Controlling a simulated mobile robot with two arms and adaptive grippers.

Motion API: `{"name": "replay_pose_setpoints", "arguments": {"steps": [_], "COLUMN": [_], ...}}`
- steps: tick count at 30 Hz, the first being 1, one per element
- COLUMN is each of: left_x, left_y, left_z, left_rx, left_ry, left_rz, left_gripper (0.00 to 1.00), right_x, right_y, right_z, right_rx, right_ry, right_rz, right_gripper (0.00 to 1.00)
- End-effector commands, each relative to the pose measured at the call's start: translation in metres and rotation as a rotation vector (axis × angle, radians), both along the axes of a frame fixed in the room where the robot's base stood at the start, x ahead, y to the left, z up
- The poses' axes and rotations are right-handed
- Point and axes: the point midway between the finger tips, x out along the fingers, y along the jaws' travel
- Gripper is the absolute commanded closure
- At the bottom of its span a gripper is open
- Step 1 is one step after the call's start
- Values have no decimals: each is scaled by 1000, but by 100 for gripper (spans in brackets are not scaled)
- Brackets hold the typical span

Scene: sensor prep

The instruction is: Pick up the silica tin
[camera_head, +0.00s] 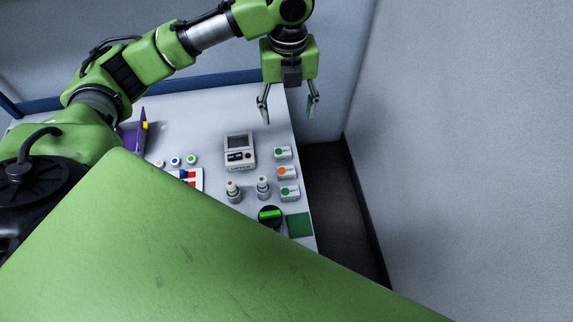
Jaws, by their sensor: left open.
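My left gripper (288,108) hangs fingers down at the far right corner of the table, open and empty. Labels are too small to read, so I cannot tell which thing is the silica tin. Three small white containers stand in a column at the right edge: one with a green dot (283,153), one with an orange dot (286,172), and another with a green dot (290,193). The gripper is beyond them, apart from them. Two small grey jars with pale tops (233,190) (264,188) stand to their left. My right gripper is not in view.
A black round holder with a green piece (269,215) and a green square (300,225) are nearer. Several small capped pots (176,161) and a purple panel (132,138) are left. The table's right side drops to dark floor.

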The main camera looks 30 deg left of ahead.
Motion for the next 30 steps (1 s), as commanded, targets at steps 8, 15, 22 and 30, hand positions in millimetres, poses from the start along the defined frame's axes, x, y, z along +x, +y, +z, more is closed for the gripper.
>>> {"name": "replay_pose_setpoints", "arguments": {"steps": [8, 15, 22, 30], "left_x": [0, 0, -1, -1], "left_y": [0, 0, 0, 1], "left_z": [-78, -120, -141, -193], "left_rx": [0, 0, 0, 1], "left_ry": [0, -1, 2, 4], "left_rz": [1, 1, 1, 3], "left_gripper": [40, 40, 40, 40], "right_x": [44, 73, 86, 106], "right_y": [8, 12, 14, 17], "right_z": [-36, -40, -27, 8], "right_rx": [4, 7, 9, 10], "right_ry": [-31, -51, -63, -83], "right_rz": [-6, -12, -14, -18], "right_gripper": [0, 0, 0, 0]}}
